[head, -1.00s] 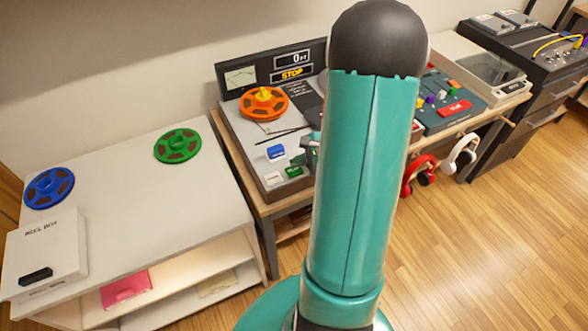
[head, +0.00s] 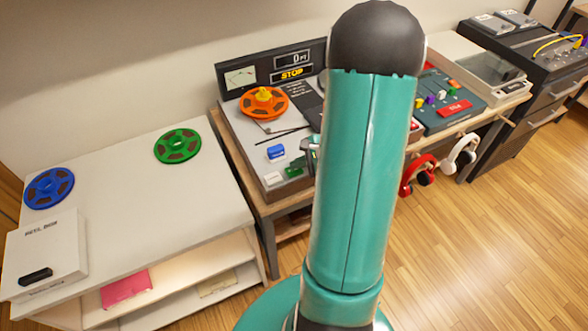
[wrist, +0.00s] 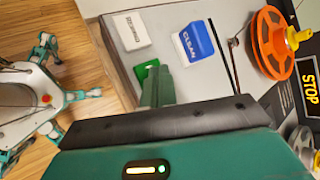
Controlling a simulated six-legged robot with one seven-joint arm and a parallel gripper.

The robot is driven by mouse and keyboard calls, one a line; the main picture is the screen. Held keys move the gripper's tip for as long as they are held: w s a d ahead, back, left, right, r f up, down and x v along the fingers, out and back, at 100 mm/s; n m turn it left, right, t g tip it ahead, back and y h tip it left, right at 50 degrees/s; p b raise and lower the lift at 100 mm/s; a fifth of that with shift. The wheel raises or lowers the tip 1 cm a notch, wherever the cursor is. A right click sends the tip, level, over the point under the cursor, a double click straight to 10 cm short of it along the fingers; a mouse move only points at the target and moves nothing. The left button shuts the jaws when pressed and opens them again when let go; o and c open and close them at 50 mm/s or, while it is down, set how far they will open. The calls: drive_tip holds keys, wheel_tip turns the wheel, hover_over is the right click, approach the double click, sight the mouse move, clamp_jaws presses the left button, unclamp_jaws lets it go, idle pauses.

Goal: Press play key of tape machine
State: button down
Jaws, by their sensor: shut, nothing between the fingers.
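The tape machine (head: 240,130) stands on a wooden bench, with an orange reel (head: 264,103) on it and a display (head: 292,73) reading STOP. The green play key (head: 293,170) sits near its front edge. It also shows in the wrist view (wrist: 142,72), partly covered by my gripper. My gripper (head: 309,152) is shut and empty, its tip at or just over the green key; whether it touches cannot be told. It also shows in the wrist view (wrist: 157,80). My arm hides the machine's right part in the head view.
A blue key (wrist: 194,42) and a white key (wrist: 131,31) flank the green key. A white shelf unit (head: 110,170) with a green reel (head: 177,146) stands left. A mixer (head: 450,100) and headphones (head: 418,175) are right.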

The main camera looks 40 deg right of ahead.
sight(297, 170)
drive_tip(key=shift+f, duration=0.4)
idle(0.3)
drive_tip(key=shift+r, duration=0.9)
drive_tip(key=shift+r, duration=2.5)
